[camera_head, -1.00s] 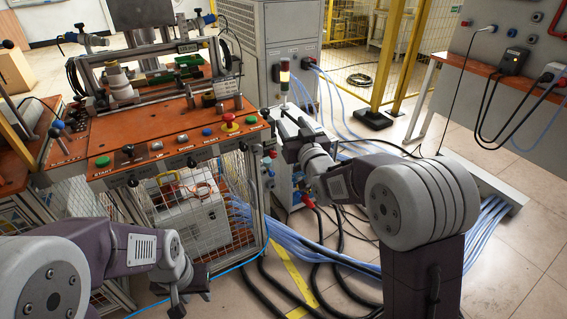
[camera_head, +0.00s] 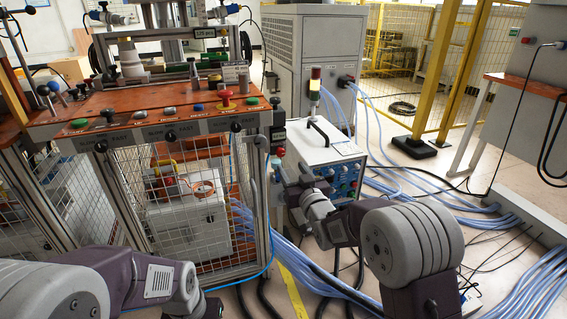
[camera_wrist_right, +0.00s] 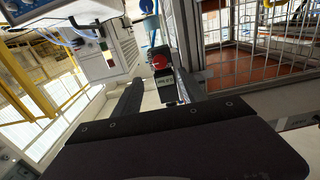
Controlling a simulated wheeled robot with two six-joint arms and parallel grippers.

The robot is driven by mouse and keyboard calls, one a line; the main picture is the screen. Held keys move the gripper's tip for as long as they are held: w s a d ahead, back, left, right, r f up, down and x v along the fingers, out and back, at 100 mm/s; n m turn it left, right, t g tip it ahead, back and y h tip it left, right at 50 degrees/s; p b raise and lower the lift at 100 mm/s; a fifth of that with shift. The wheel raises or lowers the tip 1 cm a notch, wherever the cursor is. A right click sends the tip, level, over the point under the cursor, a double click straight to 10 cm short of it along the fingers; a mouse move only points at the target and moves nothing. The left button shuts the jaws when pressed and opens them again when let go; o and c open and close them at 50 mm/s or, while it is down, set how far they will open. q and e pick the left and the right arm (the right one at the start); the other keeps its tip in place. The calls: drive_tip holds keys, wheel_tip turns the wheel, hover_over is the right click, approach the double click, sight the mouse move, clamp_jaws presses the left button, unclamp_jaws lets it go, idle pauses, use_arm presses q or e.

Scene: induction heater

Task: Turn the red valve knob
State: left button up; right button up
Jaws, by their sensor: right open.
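A small red knob (camera_head: 279,152) shows on the right side of the workbench, below a black box. In the right wrist view a red round knob (camera_wrist_right: 160,62) sits above a dark labelled block, seen between my fingers and beyond their tips. My right gripper (camera_head: 288,178) is just below and right of the knob in the head view; its fingers (camera_wrist_right: 160,92) are open and empty. I cannot tell if they touch the knob. My left gripper (camera_head: 212,307) is low at the bottom edge, partly cut off, in front of the mesh cage.
A red mushroom button (camera_head: 225,98) is on the orange bench panel (camera_head: 135,105). A white unit (camera_head: 325,142) with a handle stands right of the bench. Blue hoses (camera_head: 400,178) and black cables run over the floor. A mesh cage (camera_head: 185,190) fills the bench front.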

sight(281, 153)
drive_tip(key=b+x, duration=0.2)
drive_tip(key=x, duration=0.6)
drive_tip(key=shift+f+b, duration=0.1)
drive_tip(key=shift+b, duration=0.3)
drive_tip(key=shift+w+a, duration=0.15)
drive_tip(key=shift+w, duration=0.3)
clamp_jaws()
